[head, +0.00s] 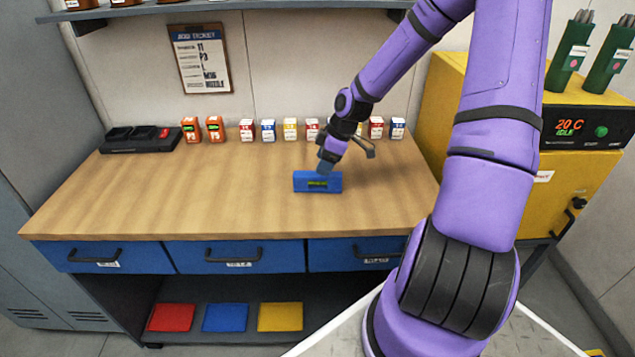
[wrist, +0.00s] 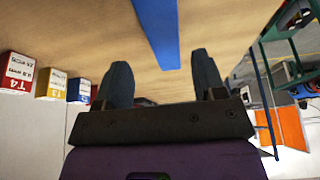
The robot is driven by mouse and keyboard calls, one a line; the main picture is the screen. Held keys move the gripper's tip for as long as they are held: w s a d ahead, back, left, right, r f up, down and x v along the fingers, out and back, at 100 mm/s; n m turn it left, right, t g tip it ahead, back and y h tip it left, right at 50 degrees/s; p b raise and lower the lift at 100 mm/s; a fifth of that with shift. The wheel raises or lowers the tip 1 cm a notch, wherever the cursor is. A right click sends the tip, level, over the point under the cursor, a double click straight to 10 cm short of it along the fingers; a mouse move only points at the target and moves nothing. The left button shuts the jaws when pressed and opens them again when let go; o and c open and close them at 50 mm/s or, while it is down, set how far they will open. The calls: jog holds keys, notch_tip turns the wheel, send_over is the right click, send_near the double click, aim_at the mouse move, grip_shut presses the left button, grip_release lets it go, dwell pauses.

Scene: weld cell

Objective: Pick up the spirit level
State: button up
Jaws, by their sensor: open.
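The spirit level (head: 318,182) is a blue bar with a green-yellow vial, lying on the wooden workbench (head: 180,200) near its front right. In the wrist view the level (wrist: 158,30) is a blue strip beyond the fingertips. My gripper (head: 325,166) is right above and behind the level in the head view. In the wrist view my gripper (wrist: 162,75) has its two dark fingers spread apart with nothing between them. The level lies ahead of the gap between the fingers. I cannot tell whether a finger touches it.
Several small labelled boxes (head: 290,129) stand along the back of the bench, with two orange devices (head: 214,128) and a black charger (head: 140,139) to the left. A yellow oven (head: 575,170) stands to the right. The left and middle bench top is clear.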

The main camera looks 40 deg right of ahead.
aim_at(318, 182)
jog(key=x, duration=0.4)
jog(key=shift+s+a, duration=0.2)
jog(key=shift+s, duration=0.15)
jog(key=shift+w+a+f, duration=0.1)
jog(key=shift+w+f, duration=0.05)
jog(key=shift+f, duration=0.4)
jog(key=c, duration=1.1)
